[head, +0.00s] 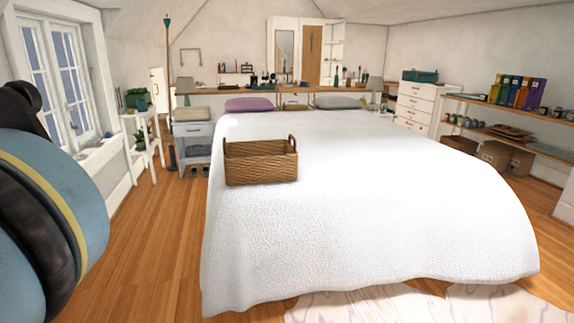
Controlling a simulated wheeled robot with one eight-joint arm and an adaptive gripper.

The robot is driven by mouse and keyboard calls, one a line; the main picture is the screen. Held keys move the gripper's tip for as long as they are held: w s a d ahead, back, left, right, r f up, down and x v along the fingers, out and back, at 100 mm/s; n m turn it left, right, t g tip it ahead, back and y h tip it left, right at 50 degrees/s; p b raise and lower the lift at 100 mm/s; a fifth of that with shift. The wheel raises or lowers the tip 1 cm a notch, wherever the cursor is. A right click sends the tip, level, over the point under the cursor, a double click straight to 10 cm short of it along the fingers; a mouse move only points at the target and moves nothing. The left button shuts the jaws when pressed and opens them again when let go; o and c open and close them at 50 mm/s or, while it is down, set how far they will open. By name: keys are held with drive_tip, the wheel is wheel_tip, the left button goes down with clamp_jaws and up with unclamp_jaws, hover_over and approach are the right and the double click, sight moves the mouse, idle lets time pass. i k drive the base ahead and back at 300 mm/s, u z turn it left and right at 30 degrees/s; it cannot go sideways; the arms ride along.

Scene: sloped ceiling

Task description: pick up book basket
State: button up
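A brown woven basket (261,165) with two raised end handles stands upright on the white bed (370,200), near the bed's left edge. I cannot see into it well enough to tell what it holds. Several upright coloured books (515,91) stand on a shelf at the far right, well apart from the basket. A part of my arm fills the left edge of the head view. My gripper is not in view.
Wooden floor (150,255) is clear along the bed's left side. A pale rug (370,306) lies in front of the bed. A white nightstand (193,135) and plant stand (140,150) are back left. Shelves (540,143) and boxes (497,155) line the right wall.

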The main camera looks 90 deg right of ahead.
sight(270, 160)
drive_tip(key=z, duration=3.45)
drive_tip(key=k, duration=0.4)
drive_tip(key=z, duration=0.3)
drive_tip(key=i, duration=1.05)
